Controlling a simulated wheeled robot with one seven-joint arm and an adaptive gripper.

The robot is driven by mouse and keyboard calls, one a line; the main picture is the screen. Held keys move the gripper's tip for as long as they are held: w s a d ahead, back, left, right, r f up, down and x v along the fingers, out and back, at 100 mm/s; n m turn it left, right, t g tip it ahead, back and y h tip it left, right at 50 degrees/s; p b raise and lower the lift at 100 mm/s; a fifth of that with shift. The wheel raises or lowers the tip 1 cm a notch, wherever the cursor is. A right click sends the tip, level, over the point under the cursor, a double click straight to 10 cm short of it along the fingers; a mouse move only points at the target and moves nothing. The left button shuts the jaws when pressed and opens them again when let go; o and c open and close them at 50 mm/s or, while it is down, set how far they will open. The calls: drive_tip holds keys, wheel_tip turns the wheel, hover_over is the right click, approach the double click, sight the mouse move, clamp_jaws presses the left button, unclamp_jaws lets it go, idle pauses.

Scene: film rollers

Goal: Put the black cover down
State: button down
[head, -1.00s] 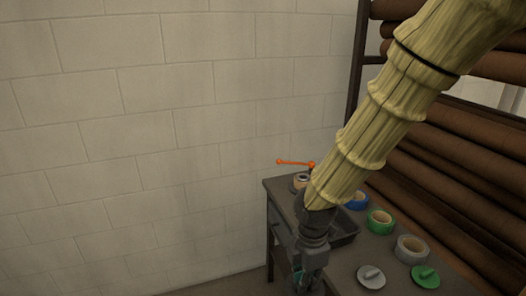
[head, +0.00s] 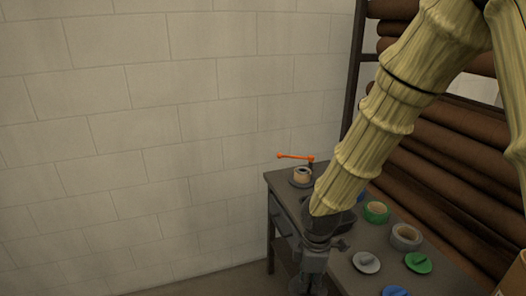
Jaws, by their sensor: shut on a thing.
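My gripper (head: 312,284) hangs at the bottom edge of the head view, beside the front edge of the dark workbench (head: 340,270). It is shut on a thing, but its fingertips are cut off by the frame. The black cover is not clearly seen; what the jaws hold is hidden. A grey-white cover (head: 366,262) with a raised grip, a green cover (head: 418,262) and a blue cover (head: 394,291) lie on the bench to the right of my gripper.
A green tape roll (head: 377,212) and a grey tape roll (head: 405,237) stand behind the covers. A tan roll (head: 302,174) sits by an orange-handled lever (head: 295,156) at the far corner. Brown rollers (head: 440,180) fill a rack behind. My arm hides part of the bench.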

drive_tip(key=w+d+f+m, duration=0.2)
drive_tip(key=d+f+m, duration=0.1)
drive_tip(key=f+m, duration=0.4)
drive_tip(key=w+d+f+m, duration=0.2)
drive_tip(key=d+f+m, duration=0.1)
drive_tip(key=f+m, duration=0.4)
drive_tip(key=shift+m, duration=1.3)
